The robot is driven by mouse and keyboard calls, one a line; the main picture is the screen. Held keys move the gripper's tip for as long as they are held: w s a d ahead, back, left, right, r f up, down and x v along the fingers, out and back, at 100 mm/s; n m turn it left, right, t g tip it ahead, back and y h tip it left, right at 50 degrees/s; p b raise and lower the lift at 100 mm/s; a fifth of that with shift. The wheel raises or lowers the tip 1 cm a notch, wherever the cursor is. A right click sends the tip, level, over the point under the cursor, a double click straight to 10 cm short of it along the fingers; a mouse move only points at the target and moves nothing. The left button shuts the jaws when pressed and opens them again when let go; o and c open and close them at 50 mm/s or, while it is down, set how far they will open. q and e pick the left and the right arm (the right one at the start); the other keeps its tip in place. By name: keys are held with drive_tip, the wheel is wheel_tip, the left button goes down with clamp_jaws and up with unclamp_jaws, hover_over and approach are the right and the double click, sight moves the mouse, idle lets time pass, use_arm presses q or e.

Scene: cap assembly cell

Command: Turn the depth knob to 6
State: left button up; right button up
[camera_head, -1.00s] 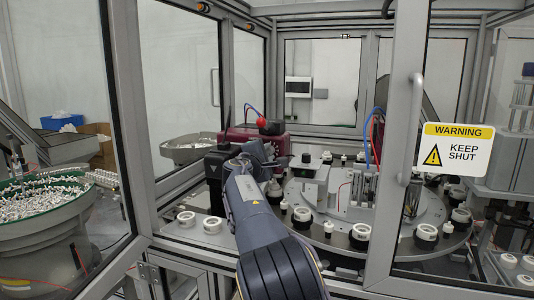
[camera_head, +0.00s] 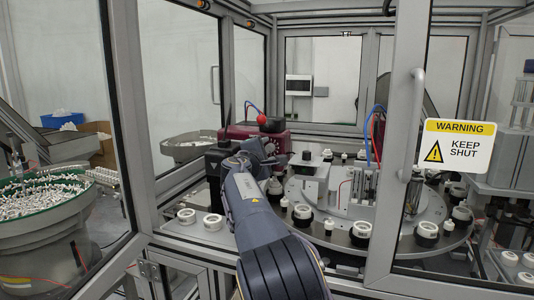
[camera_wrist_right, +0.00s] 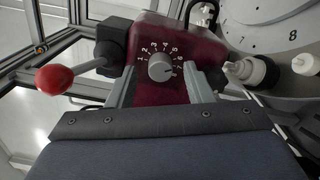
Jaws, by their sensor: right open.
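The depth knob (camera_wrist_right: 161,67) is a round grey dial on the face of a maroon box (camera_wrist_right: 150,30), with a ring of white numbers around it. A pale mark on the knob seems to point to the lower right, past the 6; the exact number is too small to read surely. My right gripper (camera_wrist_right: 162,82) is open, with one finger on each side of the knob in the wrist view; I cannot tell whether they touch it. In the head view my right gripper (camera_head: 275,158) is in front of the maroon box (camera_head: 240,132), and the knob is hidden. My left gripper is not in view.
A red ball-ended lever (camera_wrist_right: 55,79) sticks out left of the box. White and black fittings (camera_wrist_right: 250,70) and a numbered dial (camera_wrist_right: 275,25) are close on the right. The open doorway is bounded by a glass door (camera_head: 400,150); a turntable (camera_head: 400,235) carries white rings.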

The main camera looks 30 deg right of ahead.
drive_tip(key=b+v, duration=0.3)
drive_tip(key=v, duration=0.4)
drive_tip(key=shift+a, duration=0.1)
